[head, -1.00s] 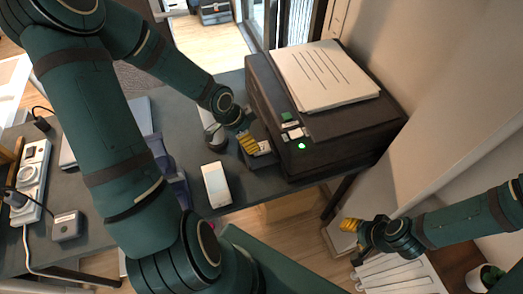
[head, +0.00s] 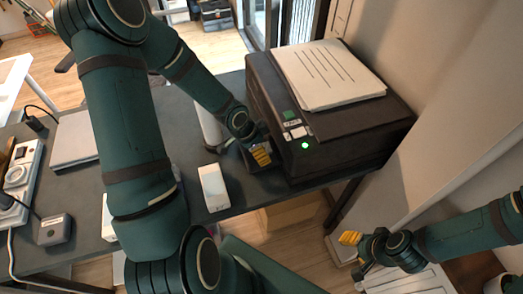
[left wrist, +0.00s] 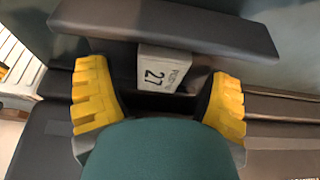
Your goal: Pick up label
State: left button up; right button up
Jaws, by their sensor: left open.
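A small white label (left wrist: 163,70) printed with "27" shows in the left wrist view, upright at the dark slot of the printer. The black printer (head: 345,140) stands at the right of the desk in the head view, with a green light lit on its front. My left gripper (left wrist: 160,105) is open, with its yellow fingers on either side of the label and apart from it. In the head view my left gripper (head: 260,153) is at the printer's front and hides the label. My right gripper (head: 354,254) is away from the desk, low at the right; its opening is unclear.
A stack of printed paper (head: 328,75) lies on the printer. A white device (head: 214,187) lies on the dark desk (head: 185,140) near its front edge. A power strip (head: 22,175), a grey box (head: 55,229) and a laptop-like slab (head: 74,140) are at the left.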

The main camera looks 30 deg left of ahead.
pick_arm(q)
jog(key=c, duration=0.9)
jog(key=shift+r, duration=0.15)
pick_arm(e)
jog(key=shift+r, duration=0.1)
